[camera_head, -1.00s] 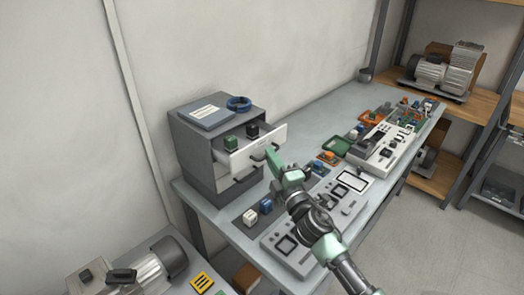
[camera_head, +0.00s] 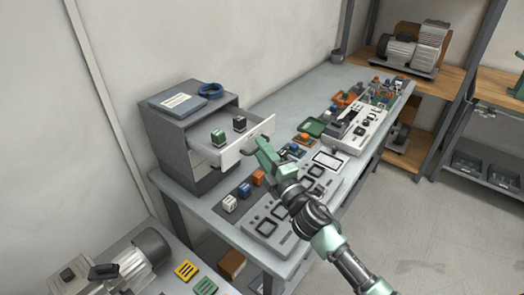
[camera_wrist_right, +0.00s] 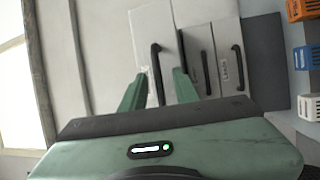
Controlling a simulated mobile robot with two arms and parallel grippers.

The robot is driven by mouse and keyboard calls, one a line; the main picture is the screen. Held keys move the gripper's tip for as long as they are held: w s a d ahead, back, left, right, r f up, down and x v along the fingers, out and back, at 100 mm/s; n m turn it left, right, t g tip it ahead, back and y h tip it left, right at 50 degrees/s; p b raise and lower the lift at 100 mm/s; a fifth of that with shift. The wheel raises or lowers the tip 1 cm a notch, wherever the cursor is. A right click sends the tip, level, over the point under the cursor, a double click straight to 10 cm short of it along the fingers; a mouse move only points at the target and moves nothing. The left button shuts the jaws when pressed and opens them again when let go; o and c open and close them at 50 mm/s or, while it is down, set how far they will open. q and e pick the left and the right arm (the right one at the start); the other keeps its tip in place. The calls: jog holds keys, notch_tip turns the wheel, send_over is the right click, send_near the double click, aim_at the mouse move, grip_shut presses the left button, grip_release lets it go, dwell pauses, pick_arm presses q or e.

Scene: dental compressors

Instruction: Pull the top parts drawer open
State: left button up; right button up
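The top parts drawer (camera_head: 237,149) sticks well out of the grey cabinet (camera_head: 170,145). A green block (camera_head: 218,138) and a black block (camera_head: 239,124) sit inside it. My right gripper (camera_head: 261,146) is at the drawer's front. In the right wrist view its two green fingers (camera_wrist_right: 158,82) are apart, with a dark bar handle (camera_wrist_right: 156,72) on a pale drawer front between them. I see gaps beside the handle; contact with it is unclear. Two other dark handles (camera_wrist_right: 184,52) (camera_wrist_right: 239,66) show to the right. My left gripper is not in view.
White and orange blocks (camera_head: 229,203) (camera_head: 258,178) stand on the bench beside the drawer. Grey panels (camera_head: 270,228) and small parts fill much of the bench. Compressor (camera_head: 130,268) stands lower left.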

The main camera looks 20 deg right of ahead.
jog(key=b+v, duration=0.2)
jog(key=v, duration=0.5)
jog(key=shift+s, duration=0.35)
jog(key=shift+d+f, duration=0.1)
